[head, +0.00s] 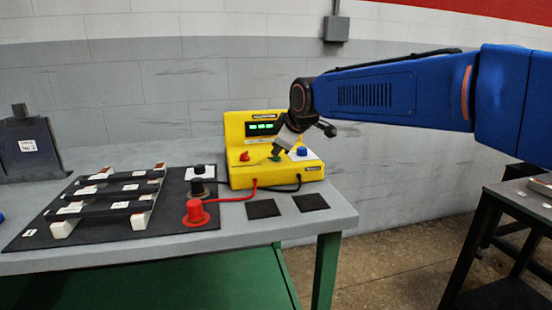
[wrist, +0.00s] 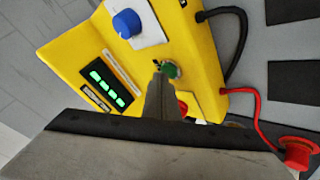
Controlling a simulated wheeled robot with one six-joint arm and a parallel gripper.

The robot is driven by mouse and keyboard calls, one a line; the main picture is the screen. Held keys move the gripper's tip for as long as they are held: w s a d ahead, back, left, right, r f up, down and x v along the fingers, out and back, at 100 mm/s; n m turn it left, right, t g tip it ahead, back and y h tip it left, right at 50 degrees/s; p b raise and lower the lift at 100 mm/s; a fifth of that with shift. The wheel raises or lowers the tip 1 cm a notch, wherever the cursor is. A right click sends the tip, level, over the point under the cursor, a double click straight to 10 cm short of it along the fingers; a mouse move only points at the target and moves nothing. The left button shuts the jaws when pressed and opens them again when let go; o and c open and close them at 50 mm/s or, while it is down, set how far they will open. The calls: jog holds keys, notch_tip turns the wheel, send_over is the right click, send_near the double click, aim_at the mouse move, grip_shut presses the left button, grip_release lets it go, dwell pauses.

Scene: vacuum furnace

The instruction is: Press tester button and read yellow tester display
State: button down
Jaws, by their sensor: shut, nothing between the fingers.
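The yellow tester (head: 236,130) stands at the back right of the grey table. Its display (head: 262,128) is lit with green characters, too small to read in the head view; in the wrist view the display (wrist: 106,85) shows several green glyphs, tilted and not legible. The green button (wrist: 170,69) sits on the tester's sloped front, between a blue knob (wrist: 127,23) and a red knob (head: 244,156). My gripper (head: 276,155) is shut and empty, its tips at the green button. Whether they touch it or stop just short I cannot tell.
A red probe (head: 196,212) and a black probe (head: 198,187) stand on a dark mat (head: 150,236) left of the tester, wired to it. Dark bars (head: 103,207) lie on white supports there. Two black squares (head: 263,209) lie in front of the tester.

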aim_at(278, 159)
jog(key=shift+f, duration=0.1)
dwell(0.3)
jog(key=shift+r, duration=0.8)
jog(key=shift+r, duration=0.1)
jog(key=shift+r, duration=2.4)
jog(key=shift+d, duration=0.1)
